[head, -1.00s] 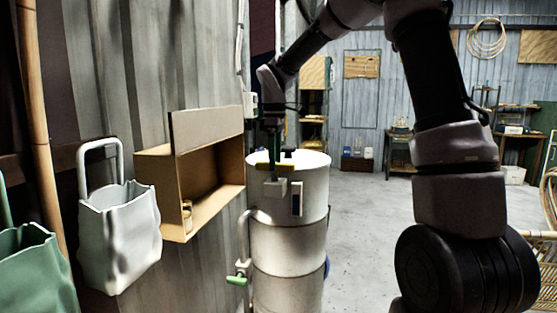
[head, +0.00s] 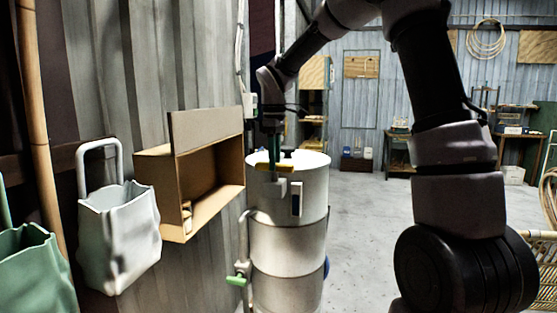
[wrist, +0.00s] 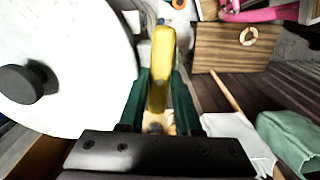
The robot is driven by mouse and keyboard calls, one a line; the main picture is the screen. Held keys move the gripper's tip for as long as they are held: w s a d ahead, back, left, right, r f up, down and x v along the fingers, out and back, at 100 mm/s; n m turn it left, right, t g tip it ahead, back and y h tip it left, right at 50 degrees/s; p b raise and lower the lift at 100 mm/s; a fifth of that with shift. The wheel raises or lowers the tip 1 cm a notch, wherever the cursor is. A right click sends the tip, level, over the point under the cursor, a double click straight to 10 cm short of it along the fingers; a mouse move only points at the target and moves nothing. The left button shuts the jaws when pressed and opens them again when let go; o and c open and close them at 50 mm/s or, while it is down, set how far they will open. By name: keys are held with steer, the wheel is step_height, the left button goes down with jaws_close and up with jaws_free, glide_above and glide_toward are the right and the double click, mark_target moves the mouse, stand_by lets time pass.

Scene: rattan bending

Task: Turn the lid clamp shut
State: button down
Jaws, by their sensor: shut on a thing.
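The lid clamp's yellow handle (wrist: 160,70) is between the two green fingers of my gripper (wrist: 161,80) in the wrist view, and the gripper is shut on it. In the head view the yellow handle (head: 262,167) shows at the front left rim of a white drum (head: 290,235). My gripper (head: 273,155) reaches down to it from above. The pale clamp body (head: 276,187) sits just below on the drum's side. The round white lid (wrist: 75,50) with a black knob (wrist: 20,84) lies flat on top. Whether the clamp is fully closed cannot be told.
A cardboard-coloured wall box (head: 212,185) hangs left of the drum. A white bag (head: 120,235) and a green bag (head: 35,270) hang farther left. A green-handled valve (head: 237,280) sticks out low on the drum's left. The floor (head: 370,235) to the right is clear.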

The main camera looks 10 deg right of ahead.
steer(key=m, duration=0.8)
steer(key=shift+r, duration=0.1)
steer(key=m, duration=0.5)
steer(key=shift+w, duration=0.1)
steer(key=shift+d+m, duration=0.1)
steer(key=shift+m, duration=1.7)
steer(key=c, duration=0.6)
jaws_free()
steer(key=shift+d, duration=0.15)
step_height(320, 180, up, 11)
